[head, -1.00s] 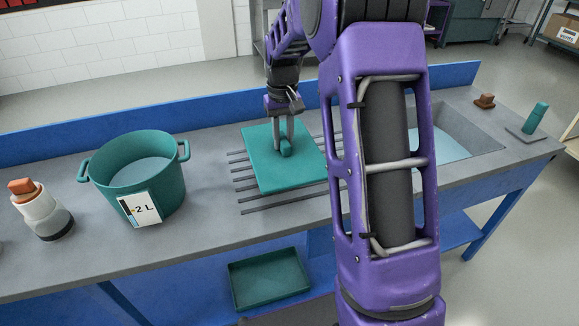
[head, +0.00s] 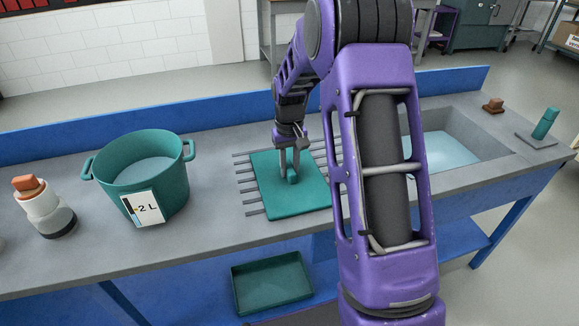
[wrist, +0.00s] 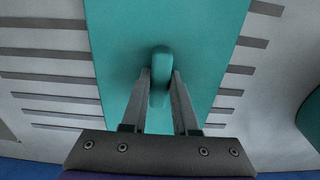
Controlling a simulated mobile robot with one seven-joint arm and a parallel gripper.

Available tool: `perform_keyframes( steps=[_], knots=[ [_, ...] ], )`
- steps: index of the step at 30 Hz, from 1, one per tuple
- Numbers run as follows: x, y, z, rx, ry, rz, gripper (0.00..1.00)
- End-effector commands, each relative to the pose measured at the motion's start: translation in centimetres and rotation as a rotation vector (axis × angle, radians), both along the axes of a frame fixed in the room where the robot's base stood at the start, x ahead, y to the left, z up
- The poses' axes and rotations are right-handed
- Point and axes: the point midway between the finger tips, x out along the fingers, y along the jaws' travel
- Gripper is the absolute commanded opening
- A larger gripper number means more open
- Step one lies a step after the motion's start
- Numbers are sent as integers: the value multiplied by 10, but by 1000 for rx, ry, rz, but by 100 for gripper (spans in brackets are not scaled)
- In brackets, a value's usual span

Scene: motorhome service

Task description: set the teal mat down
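The teal mat (head: 272,201) is a flat square with a small raised grip (head: 292,177) in its middle. It lies flat, low over the dark bars (head: 247,190) on the grey counter; I cannot tell whether it touches them. My gripper (head: 289,168) points down at the mat's middle. In the wrist view its two fingers (wrist: 161,88) stand on either side of the grip (wrist: 160,65), close against it. The mat (wrist: 119,55) fills the centre there, with bars showing on both sides. My arm hides part of the bars on the right.
A teal pot (head: 172,187) labelled 2 L and a white bottle (head: 45,213) stand to the left. A teal tray (head: 272,284) sits below the counter.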

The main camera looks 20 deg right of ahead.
Motion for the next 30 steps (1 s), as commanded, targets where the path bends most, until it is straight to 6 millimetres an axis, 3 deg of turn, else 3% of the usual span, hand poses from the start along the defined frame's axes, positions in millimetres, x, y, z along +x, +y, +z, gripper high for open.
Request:
perform_keyframes(
  steps=[1,4,16,30],
  knots=[
    [0,0,0,0,0,0,37],
    [0,0,0,0,0,0,55],
    [0,0,9,0,-2,0,56],
    [1,0,100,-1,-3,1,56]
  ],
)
